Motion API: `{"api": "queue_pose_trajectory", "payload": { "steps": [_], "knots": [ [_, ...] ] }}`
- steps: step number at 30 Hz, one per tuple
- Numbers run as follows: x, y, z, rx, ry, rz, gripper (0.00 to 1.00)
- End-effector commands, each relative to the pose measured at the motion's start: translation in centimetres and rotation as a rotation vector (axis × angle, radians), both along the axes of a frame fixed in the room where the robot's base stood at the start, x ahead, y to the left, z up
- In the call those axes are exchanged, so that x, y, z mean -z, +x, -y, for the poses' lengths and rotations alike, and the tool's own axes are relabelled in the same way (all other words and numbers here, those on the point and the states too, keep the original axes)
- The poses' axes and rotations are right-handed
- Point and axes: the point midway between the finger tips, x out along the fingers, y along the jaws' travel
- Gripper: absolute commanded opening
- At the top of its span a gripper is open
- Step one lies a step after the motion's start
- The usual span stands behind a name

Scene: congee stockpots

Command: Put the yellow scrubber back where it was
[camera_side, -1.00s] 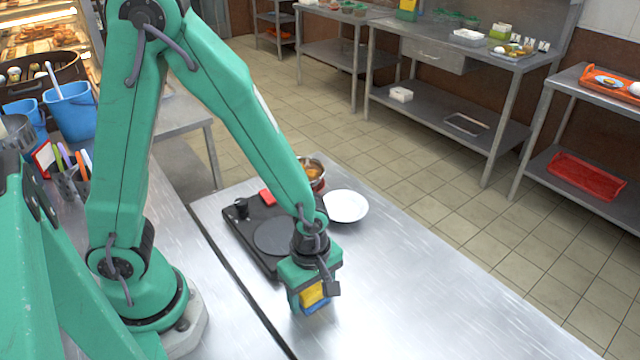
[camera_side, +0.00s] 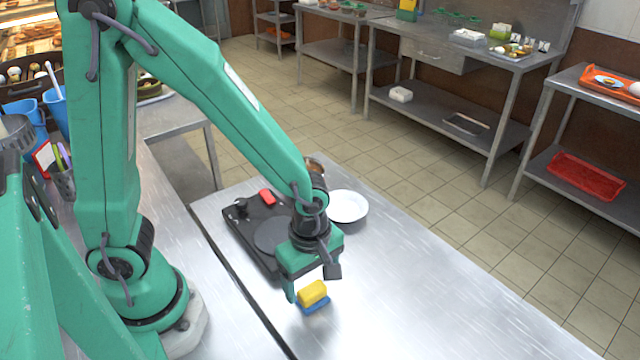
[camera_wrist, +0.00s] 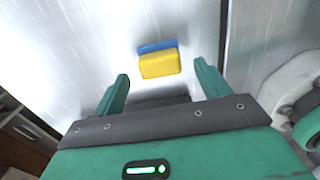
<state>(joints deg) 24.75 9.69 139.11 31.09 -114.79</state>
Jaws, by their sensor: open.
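The yellow scrubber (camera_side: 312,292) rests on a blue block or pad (camera_side: 317,308) on the steel table. In the wrist view the yellow scrubber (camera_wrist: 159,65) lies ahead of my fingertips, with a strip of the blue piece (camera_wrist: 157,47) showing behind it. My gripper (camera_side: 308,285) is open and empty, just above the scrubber. Its fingers stand apart, one to each side, in the wrist view (camera_wrist: 164,72), and do not touch it.
A white plate (camera_side: 347,206) and a partly hidden pot (camera_side: 315,168) are beyond. The steel table (camera_side: 420,290) is clear to the right.

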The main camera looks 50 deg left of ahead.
Motion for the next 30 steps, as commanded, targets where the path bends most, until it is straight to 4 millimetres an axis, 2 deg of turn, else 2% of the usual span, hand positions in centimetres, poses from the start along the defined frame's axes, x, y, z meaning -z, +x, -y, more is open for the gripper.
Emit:
{"api": "queue_pose_trajectory", "payload": {
  "steps": [18, 24, 30],
  "knots": [
    [-7.4, 0.0, 0.0, 0.000, -0.001, 0.002, 0.76],
    [-8.3, 0.0, 0.0, 0.000, 0.000, 0.001, 0.76],
    [-8.4, -0.1, 0.0, 0.000, 0.000, 0.000, 0.76]
  ]
}}
